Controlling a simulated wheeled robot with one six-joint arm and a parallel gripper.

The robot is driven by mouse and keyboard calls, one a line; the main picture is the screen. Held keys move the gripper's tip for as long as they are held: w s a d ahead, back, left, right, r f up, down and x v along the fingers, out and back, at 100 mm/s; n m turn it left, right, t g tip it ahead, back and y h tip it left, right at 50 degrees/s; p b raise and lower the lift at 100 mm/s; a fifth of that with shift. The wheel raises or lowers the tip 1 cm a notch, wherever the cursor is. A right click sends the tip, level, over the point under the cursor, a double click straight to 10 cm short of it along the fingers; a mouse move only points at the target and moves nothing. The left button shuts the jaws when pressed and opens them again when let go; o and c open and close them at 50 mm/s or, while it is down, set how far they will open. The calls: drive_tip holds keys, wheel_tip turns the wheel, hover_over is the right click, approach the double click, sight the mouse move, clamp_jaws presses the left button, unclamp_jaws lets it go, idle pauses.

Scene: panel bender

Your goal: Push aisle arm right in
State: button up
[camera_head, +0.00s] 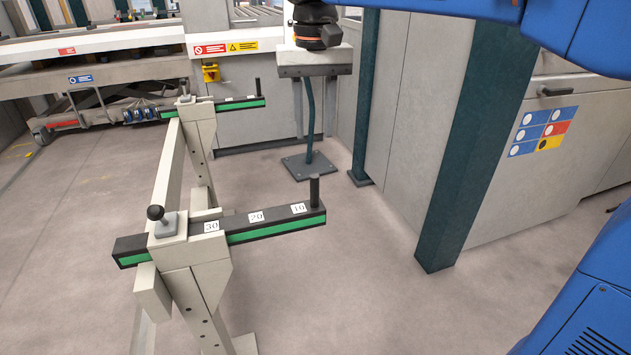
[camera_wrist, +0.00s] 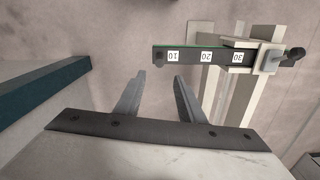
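The nearer aisle arm (camera_head: 270,224) is a black bar with a green stripe and labels 30, 20 and 10. It juts right from a pale stand (camera_head: 182,250), with an upright black peg (camera_head: 314,190) at its free end. A second, similar arm (camera_head: 240,105) sits farther back; which one is called right I cannot tell. My gripper (camera_head: 313,135) hangs beyond the nearer arm's free end, fingers down. In the wrist view my gripper (camera_wrist: 159,76) is open and empty, its fingertips near the 10 end of the bar (camera_wrist: 190,55). No contact shows.
A clamp knob (camera_head: 156,213) tops the stand. A dark green column (camera_head: 465,150) and grey machine cabinet (camera_head: 540,150) stand at the right. A thin post with a base plate (camera_head: 308,165) stands behind my gripper. The floor (camera_head: 350,270) right of the arm is clear.

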sight(315, 205)
drive_tip(key=shift+m, duration=0.3)
wheel_tip(315, 205, down, 17)
drive_tip(key=shift+f, duration=0.15)
idle(0.3)
drive_tip(key=shift+c, duration=0.4)
clamp_jaws()
